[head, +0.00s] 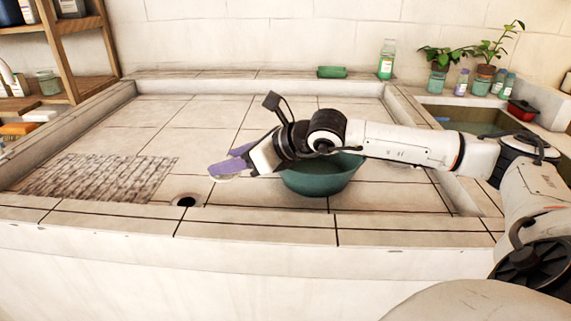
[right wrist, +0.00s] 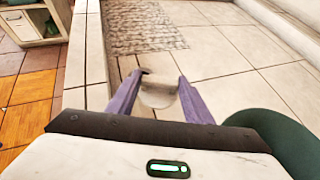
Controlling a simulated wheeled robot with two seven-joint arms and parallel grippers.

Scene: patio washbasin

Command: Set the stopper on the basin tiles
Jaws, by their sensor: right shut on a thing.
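My right gripper (head: 229,168) has purple fingers and reaches in from the right, above the front part of the tiled basin (head: 200,115). In the right wrist view, the gripper (right wrist: 160,98) is shut on a pale grey round stopper (right wrist: 158,93) between its fingertips. In the head view the stopper is mostly hidden by the fingers. It is held above the tiles, to the right of the dark drain hole (head: 186,201). My left gripper is not in view.
A green bowl (head: 320,182) stands on the tiles just right of the gripper, partly behind my arm. A ribbed stone patch (head: 100,177) lies at left. A green soap block (head: 332,72) and bottle (head: 387,60) stand on the back ledge. The middle tiles are clear.

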